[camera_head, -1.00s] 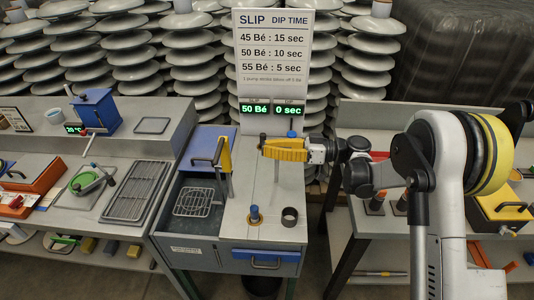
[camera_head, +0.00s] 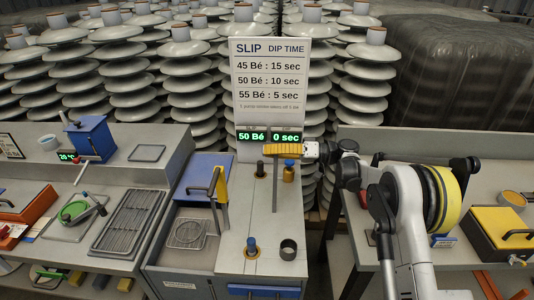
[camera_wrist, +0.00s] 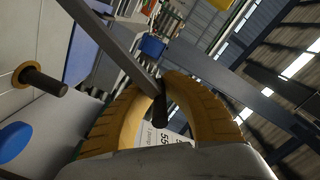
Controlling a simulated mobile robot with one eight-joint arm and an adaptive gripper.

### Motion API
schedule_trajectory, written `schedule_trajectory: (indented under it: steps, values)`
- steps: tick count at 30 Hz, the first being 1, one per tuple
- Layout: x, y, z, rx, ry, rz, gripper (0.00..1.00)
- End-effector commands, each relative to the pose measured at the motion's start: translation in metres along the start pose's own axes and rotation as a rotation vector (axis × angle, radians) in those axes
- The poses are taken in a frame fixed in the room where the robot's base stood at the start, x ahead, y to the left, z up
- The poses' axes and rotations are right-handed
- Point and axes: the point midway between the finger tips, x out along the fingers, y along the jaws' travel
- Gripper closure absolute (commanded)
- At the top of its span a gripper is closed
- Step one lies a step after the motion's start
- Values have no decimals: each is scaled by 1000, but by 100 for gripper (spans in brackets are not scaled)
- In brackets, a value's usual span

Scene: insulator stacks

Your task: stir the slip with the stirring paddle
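The stirring paddle appears to be the long grey bar hanging below my gripper (camera_head: 283,149) in the head view (camera_head: 275,190). In the wrist view the grey bar (camera_wrist: 110,42) crosses in front of the yellow fingers (camera_wrist: 160,92), and its dark end lies between them. The fingers look closed around it. The bar hangs nearly upright over the grey bench top; whether its lower end touches anything is unclear. The slip itself cannot be made out. A sign (camera_head: 270,80) headed SLIP and DIP TIME stands behind, with displays reading 50 Bé and 0 sec.
A blue-topped peg (camera_head: 252,245) and a dark ring (camera_head: 288,249) are on the bench front. A yellow piece (camera_head: 288,172) and a dark peg (camera_head: 260,168) flank the bar.

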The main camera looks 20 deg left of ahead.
Motion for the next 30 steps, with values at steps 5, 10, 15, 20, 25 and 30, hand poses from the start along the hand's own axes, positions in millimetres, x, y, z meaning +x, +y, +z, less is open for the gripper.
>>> schedule_trajectory:
  steps: [5,10,15,20,25,30]
  values:
    - [-1,2,-1,-1,3,1,100]
    - [-1,3,-1,-2,5,2,100]
    - [-1,3,-2,-2,6,3,100]
    - [-1,2,-1,-2,4,2,66]
    - [0,2,0,-2,2,1,66]
    - [-5,2,0,-2,2,2,66]
